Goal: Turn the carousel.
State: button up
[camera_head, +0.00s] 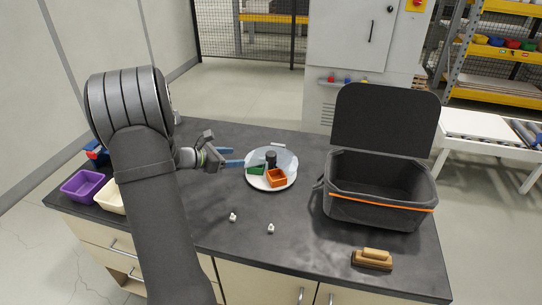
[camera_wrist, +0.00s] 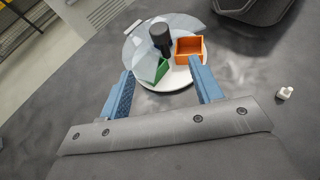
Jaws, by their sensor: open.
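The carousel is a round white turntable (camera_head: 284,184) on the dark worktop, with a black central knob (camera_head: 270,160). It carries an orange bin (camera_head: 277,178) at the front and a green bin (camera_head: 256,169) at the left. In the wrist view the knob (camera_wrist: 160,35), green bin (camera_wrist: 155,72) and orange bin (camera_wrist: 189,48) lie ahead of my fingers. My gripper (camera_head: 238,158) has blue fingers, open and empty, at the carousel's left edge. In the wrist view my gripper (camera_wrist: 161,78) frames the carousel's near part. I cannot tell whether a finger touches it.
A black open-lidded case (camera_head: 378,210) stands right of the carousel. A wooden-handled brush (camera_head: 372,259) lies at front right. Two small white pieces (camera_head: 233,217) (camera_head: 270,228) lie in front. Purple (camera_head: 84,185) and cream (camera_head: 110,198) bins sit at the left. The front middle worktop is mostly clear.

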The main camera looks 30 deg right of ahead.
aim_at(271, 153)
jog(key=x, duration=1.7)
jog(key=shift+d, duration=0.15)
grip_shut()
jog(key=shift+g, duration=0.4)
jog(key=m+g, duration=0.3)
jog(key=shift+m+g+y, duration=0.7)
jog(key=shift+m+g, duration=1)
jog(key=shift+g, duration=0.2)
